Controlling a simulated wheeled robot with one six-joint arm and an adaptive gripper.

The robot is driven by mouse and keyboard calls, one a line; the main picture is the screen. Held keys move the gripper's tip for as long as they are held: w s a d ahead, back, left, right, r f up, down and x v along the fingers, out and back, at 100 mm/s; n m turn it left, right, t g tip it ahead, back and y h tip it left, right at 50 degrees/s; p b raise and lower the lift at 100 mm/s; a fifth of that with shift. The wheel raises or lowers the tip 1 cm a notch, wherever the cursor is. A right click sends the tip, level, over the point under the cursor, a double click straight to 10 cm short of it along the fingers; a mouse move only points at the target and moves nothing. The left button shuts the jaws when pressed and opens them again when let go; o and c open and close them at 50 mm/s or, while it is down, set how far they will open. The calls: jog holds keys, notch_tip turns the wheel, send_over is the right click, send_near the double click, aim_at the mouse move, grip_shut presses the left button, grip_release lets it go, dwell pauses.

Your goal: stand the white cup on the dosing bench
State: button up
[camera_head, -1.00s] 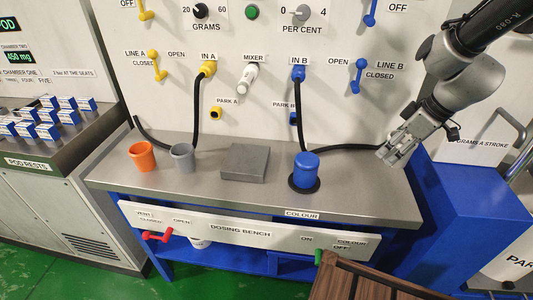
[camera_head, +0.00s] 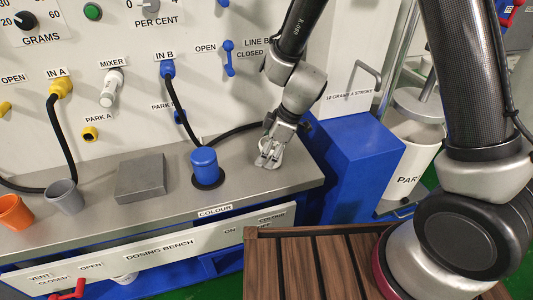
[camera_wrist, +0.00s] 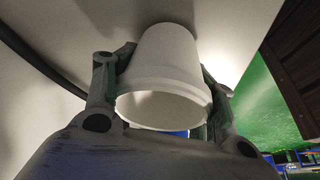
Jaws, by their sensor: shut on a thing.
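The white cup (camera_wrist: 165,75) is between the two fingers of my gripper (camera_wrist: 160,95) in the wrist view. Its wide open rim faces the camera and its narrow end points away, toward a pale grey surface. I cannot tell if that end touches the surface. In the head view my gripper (camera_head: 269,158) is low over the right end of the dosing bench (camera_head: 245,188), right of the blue pot. The cup is hard to make out there against the grey fingers.
The blue pot (camera_head: 204,164), a grey block (camera_head: 141,178), a grey cup (camera_head: 66,196) and an orange cup (camera_head: 14,212) stand on the bench. A black hose (camera_head: 232,132) runs behind the pot. A blue cabinet (camera_head: 350,165) stands to the right.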

jog(key=shift+f, duration=0.3)
jog(key=shift+f, duration=0.1)
jog(key=o, duration=1.2)
jog(key=v, duration=1.2)
jog(key=shift+d, duration=0.1)
jog(key=s+d+r+m+t+h, duration=0.1)
jog(key=s+d+r+m, duration=0.25)
jog(key=d+r, duration=0.35)
jog(key=s+d+r+m+t, duration=0.1)
jog(key=s+d+r+m, duration=0.1)
jog(key=d+r+m, duration=0.6)
jog(key=s+d+m+h, duration=0.1)
jog(key=s+d, duration=0.2)
jog(key=d, duration=0.1)
jog(key=s+d+r+m+t+h, duration=0.1)
jog(key=s+d+m, duration=0.1)
jog(key=s+d, duration=0.2)
jog(key=s+d+r+m+h, duration=0.1)
jog(key=s+d+m, duration=0.1)
jog(key=d, duration=0.4)
jog(key=shift+s+d+r+t, duration=0.15)
jog(key=shift+s+t, duration=0.25)
jog(key=shift+s, duration=0.45)
